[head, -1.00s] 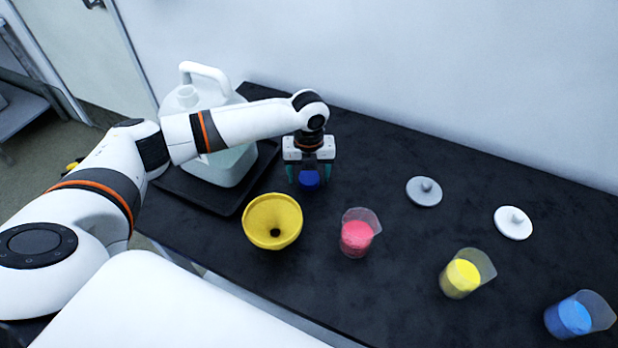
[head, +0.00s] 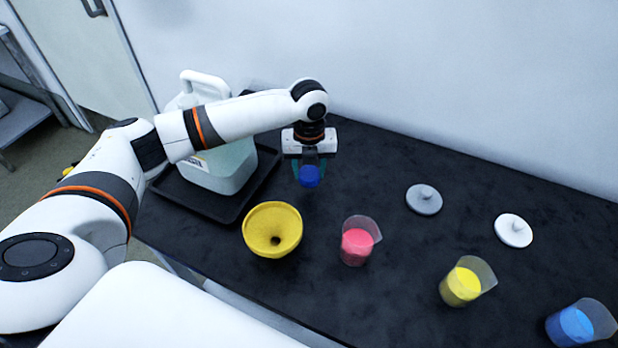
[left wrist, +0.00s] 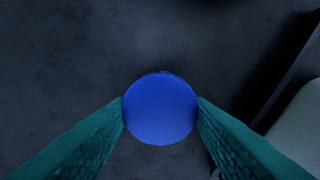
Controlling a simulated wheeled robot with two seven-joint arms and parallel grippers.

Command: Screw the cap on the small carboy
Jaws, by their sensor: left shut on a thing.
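The blue cap (head: 309,176) is held between the green fingertips of my left gripper (head: 310,172), above the black bench. In the left wrist view the round blue cap (left wrist: 160,108) sits between both fingers, with dark bench surface behind it. The small carboy (head: 228,168) is a whitish translucent jug with a handle, standing on a black tray (head: 222,209) left of the gripper. My left arm crosses in front of its upper part and hides its neck. A pale edge of the carboy (left wrist: 300,130) shows at the lower right of the left wrist view. My right gripper is not in view.
A yellow funnel (head: 272,222) stands in front of the tray. Beakers with pink (head: 357,245), yellow (head: 462,285) and blue (head: 572,326) contents stand to the right. A grey lid (head: 424,198) and a white lid (head: 513,230) lie behind them. A wall bounds the bench at the back.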

